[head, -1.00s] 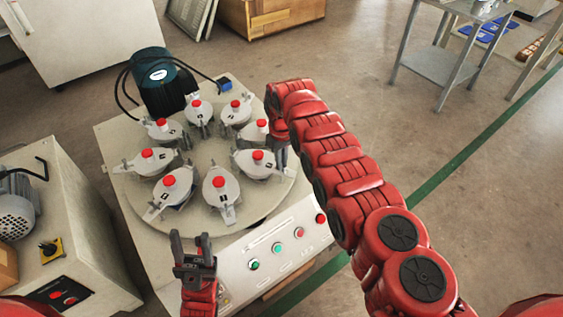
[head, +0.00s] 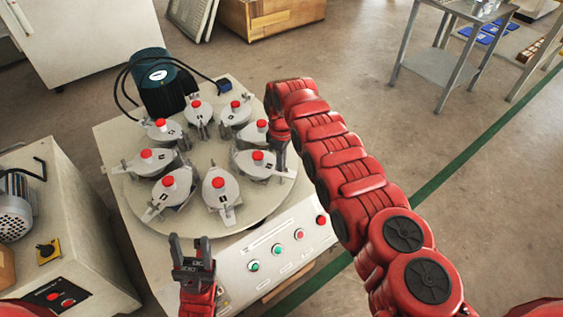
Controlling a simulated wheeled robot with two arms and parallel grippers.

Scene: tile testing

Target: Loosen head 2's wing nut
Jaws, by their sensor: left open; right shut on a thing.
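A round plate (head: 203,222) carries a ring of several grey heads with red knobs on top. My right gripper (head: 280,158) reaches down at the outer edge of the right-hand head (head: 257,165). It is shut on a small part there, seemingly this head's wing nut, which the fingers and wrist hide. The head's number is too small to read surely. My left gripper (head: 190,250) is open and empty, pointing up in front of the plate, apart from the front heads (head: 220,191).
A control panel (head: 285,247) with green and red buttons fronts the machine. A dark motor (head: 158,80) with black cables stands behind the plate. A cabinet (head: 80,230) stands at the left. The floor at right is clear up to a metal table (head: 440,65).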

